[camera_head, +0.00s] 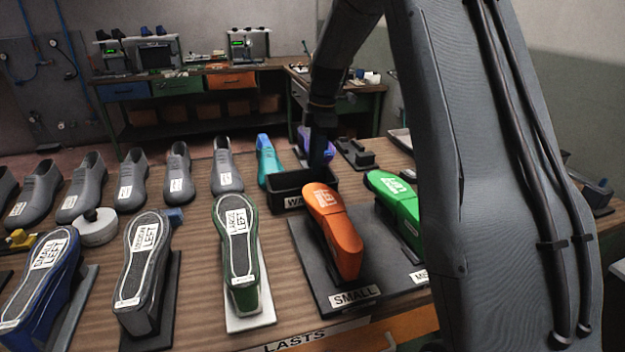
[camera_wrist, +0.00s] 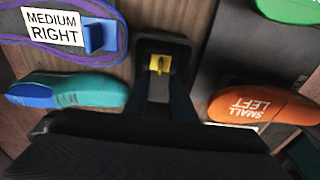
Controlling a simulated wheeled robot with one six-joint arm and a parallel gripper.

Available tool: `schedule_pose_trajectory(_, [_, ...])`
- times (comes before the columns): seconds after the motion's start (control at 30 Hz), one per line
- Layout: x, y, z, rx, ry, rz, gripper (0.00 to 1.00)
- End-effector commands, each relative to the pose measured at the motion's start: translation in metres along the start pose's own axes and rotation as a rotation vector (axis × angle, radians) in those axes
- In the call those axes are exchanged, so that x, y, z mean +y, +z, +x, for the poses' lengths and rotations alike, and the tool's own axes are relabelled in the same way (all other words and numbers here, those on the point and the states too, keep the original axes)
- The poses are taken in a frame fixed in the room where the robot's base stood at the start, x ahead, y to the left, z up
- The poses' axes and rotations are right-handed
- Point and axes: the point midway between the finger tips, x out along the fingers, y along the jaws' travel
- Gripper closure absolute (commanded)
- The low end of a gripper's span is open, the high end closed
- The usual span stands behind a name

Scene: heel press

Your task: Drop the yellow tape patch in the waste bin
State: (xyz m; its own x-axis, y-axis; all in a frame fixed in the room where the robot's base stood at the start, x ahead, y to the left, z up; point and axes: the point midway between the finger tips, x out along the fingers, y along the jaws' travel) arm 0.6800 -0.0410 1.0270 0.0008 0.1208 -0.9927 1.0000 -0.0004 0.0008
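The black waste bin (camera_head: 290,200) stands on the table behind the orange last, its front label partly hidden. In the wrist view the bin (camera_wrist: 190,50) shows as a dark box ahead of my fingers. The small yellow tape patch (camera_wrist: 160,62) appears within the bin's outline, close to my fingertips. My gripper (camera_wrist: 163,82) points down over the bin. Its dark fingers blend into the dark bin, so I cannot tell whether they grip the patch or are apart from it. In the head view my gripper (camera_head: 318,165) reaches down to the bin; the patch is hidden there.
A teal last (camera_head: 269,160) and a purple last (camera_head: 312,145) stand behind the bin. The orange SMALL LEFT last (camera_head: 333,225) and a green last (camera_head: 398,203) stand close in front and right. Grey shoes and more lasts fill the left of the table.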

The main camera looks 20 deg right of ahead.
Motion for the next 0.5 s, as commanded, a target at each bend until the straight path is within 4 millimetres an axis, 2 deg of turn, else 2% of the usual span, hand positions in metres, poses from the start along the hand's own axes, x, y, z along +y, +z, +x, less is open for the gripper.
schedule_pose_trajectory(0.2, [0.001, 0.001, -0.037, -0.001, 0.002, 0.0, 0.76])
schedule_pose_trajectory(0.33, [0.001, 0.001, -0.05, -0.001, 0.001, 0.0, 0.76])
schedule_pose_trajectory(0.5, [0.0, 0.001, -0.056, -0.001, 0.0, 0.0, 0.76])
